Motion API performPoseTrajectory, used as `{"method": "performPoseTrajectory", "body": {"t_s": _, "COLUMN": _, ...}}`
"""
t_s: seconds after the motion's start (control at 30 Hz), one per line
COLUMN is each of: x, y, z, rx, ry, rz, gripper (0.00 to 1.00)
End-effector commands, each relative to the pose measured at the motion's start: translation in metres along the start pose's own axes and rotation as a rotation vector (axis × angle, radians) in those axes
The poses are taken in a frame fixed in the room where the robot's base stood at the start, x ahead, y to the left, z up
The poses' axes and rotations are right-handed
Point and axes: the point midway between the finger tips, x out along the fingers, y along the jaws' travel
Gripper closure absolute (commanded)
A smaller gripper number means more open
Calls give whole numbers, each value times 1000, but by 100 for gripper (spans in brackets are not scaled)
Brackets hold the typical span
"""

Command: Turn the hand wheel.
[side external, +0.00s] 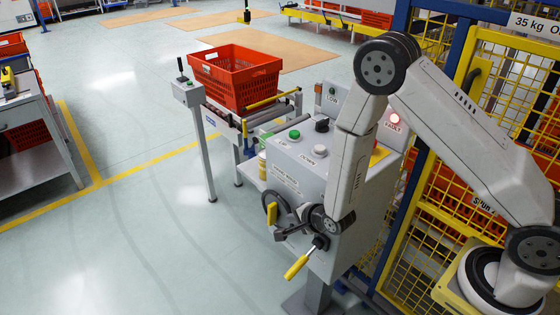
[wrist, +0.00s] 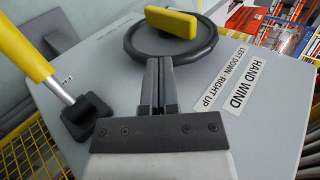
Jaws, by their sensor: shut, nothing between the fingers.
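The hand wheel is a dark ring with a yellow handle on the front of a grey control box. In the wrist view the wheel rim (wrist: 206,52) is at the top centre, and its yellow handle (wrist: 172,22) lies across the far side. The wheel's yellow handle (side external: 271,214) also shows in the side view, partly beside my gripper. My gripper (wrist: 158,62) is shut and empty, its fingertips at the near edge of the wheel rim. I cannot tell whether they touch it. In the side view my gripper (side external: 278,236) is just below the wheel.
A lever with a yellow grip (wrist: 25,52) sticks out left of my gripper in the wrist view; the grip (side external: 297,267) is below it in the side view. A "HAND WIND" label (wrist: 236,82) is right of the wheel. A red tote (side external: 235,80) stands behind the box.

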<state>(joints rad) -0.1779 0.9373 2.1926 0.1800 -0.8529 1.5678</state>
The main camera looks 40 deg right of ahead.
Motion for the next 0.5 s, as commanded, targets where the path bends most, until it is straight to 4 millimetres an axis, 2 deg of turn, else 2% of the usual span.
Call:
{"method": "performPoseTrajectory", "body": {"t_s": 0.17, "x": 22, "y": 1, "z": 0, "rx": 0, "ry": 0, "rz": 2, "gripper": 100}}
{"method": "performPoseTrajectory", "body": {"t_s": 0.5, "x": 47, "y": -24, "z": 0, "rx": 1, "ry": 0, "rz": 0, "gripper": 100}}
